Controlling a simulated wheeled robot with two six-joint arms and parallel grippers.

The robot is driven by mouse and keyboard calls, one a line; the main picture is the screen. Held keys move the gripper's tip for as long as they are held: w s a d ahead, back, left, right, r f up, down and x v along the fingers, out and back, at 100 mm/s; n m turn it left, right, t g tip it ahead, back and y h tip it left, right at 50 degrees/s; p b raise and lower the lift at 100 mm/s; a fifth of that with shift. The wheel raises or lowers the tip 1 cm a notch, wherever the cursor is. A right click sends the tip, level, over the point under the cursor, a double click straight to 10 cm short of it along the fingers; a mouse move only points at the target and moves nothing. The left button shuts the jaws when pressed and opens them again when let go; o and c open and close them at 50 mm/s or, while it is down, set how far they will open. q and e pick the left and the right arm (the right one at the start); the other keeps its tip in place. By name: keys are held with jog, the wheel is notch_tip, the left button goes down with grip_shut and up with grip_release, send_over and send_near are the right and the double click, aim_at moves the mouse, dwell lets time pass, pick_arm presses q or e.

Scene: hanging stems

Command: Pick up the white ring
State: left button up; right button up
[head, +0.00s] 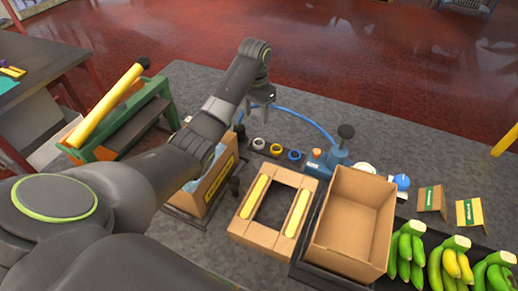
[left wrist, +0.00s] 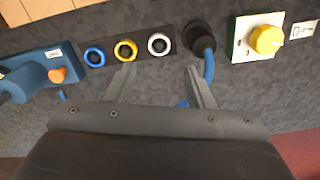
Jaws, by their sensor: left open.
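The white ring (head: 254,144) sits at the left of a row of three rings on a dark strip, beside the yellow ring (head: 271,150) and the blue ring (head: 289,156). In the left wrist view the white ring (left wrist: 150,44) is at the right end of the row, after the blue ring (left wrist: 85,57) and yellow ring (left wrist: 116,51). My right gripper is not in view.
A black plug with a blue cable (left wrist: 208,66) stands right beside the white ring. A blue device (head: 325,166) stands at the other end of the row. A cardboard frame (head: 248,233) and an open cardboard box (head: 340,240) are in front. The grey mat behind is mostly clear.

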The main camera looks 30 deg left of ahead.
pick_arm(q)
jog(key=p, duration=0.2)
send_over(259, 142)
jog(key=s, duration=0.1)
jog(key=f, duration=0.6)
jog(key=shift+s+a+f, duration=0.15)
jog(key=shift+a, duration=0.05)
jog(key=shift+f, duration=0.6)
jog(key=shift+w+d+f, duration=0.1)
jog(key=shift+w+f, duration=0.25)
jog(key=shift+f, duration=0.45)
jog(key=shift+w+d+f, duration=0.1)
jog(key=shift+w+f, duration=0.2)
jog(key=shift+f, duration=1.6)
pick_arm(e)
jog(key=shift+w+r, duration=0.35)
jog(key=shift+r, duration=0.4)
pick_arm(q)
jog(key=c, duration=0.9)
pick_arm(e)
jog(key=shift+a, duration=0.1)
